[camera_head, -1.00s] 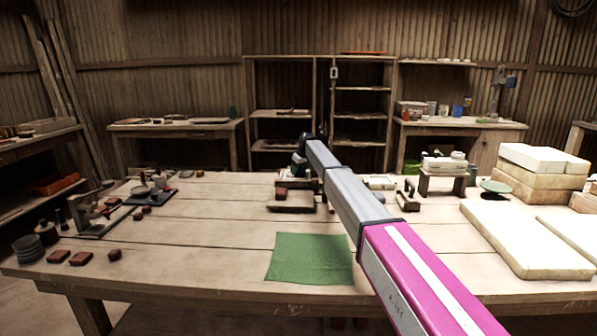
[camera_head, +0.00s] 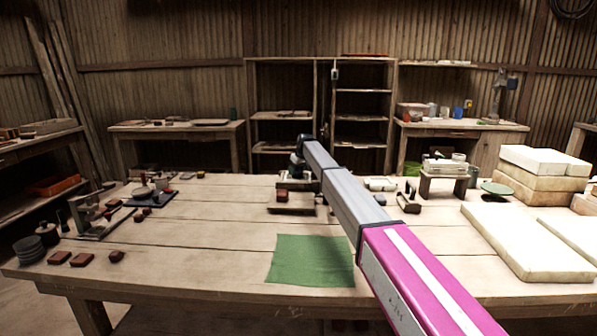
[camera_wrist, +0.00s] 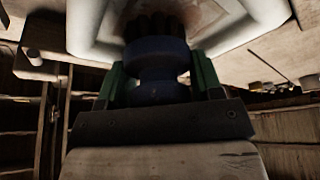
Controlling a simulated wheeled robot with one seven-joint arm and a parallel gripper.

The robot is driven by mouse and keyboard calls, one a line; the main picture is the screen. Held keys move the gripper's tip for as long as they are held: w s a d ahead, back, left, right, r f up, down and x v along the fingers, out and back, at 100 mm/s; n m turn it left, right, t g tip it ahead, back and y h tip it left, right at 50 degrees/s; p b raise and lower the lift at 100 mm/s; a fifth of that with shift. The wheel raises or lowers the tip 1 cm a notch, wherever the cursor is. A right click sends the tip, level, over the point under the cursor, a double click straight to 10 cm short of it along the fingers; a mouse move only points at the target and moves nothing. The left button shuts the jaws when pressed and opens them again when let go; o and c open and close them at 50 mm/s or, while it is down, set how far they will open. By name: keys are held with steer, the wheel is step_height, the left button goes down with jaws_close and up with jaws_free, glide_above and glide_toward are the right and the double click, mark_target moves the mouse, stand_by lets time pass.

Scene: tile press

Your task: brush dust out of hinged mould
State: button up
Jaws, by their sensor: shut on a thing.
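In the wrist view my gripper (camera_wrist: 156,64) has two green fingers shut on the dark blue waisted handle of a brush (camera_wrist: 155,48). The dark bristles (camera_wrist: 153,23) point up the picture, over a pale, round-cornered recess with a raised rim (camera_wrist: 88,32), apparently the mould. Shadow hides whether the bristles touch it. A brownish patch, perhaps dust, shows beside the bristles. In the head view my arm reaches to the table's middle and its dark end (camera_head: 299,164) is partly hidden, so brush and mould cannot be made out clearly there.
A wooden board with a red-brown block (camera_head: 283,193) lies beside my arm's end. A green cloth (camera_head: 312,261) lies at the table's front. Right are a small stand (camera_head: 443,186) and pale slabs (camera_head: 525,240). Left are a dark tray (camera_head: 150,196) and several brown blocks (camera_head: 82,259).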

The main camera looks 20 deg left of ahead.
steer(key=shift+a, duration=0.2)
steer(key=shift+s+a, duration=0.25)
steer(key=shift+a, duration=0.4)
steer(key=shift+s, duration=0.15)
steer(key=shift+s+d+f, duration=0.1)
steer(key=shift+s+d, duration=0.15)
steer(key=shift+s, duration=0.4)
steer(key=shift+s, duration=0.15)
steer(key=shift+s+d, duration=0.2)
steer(key=shift+s, duration=0.5)
steer(key=shift+d, duration=0.1)
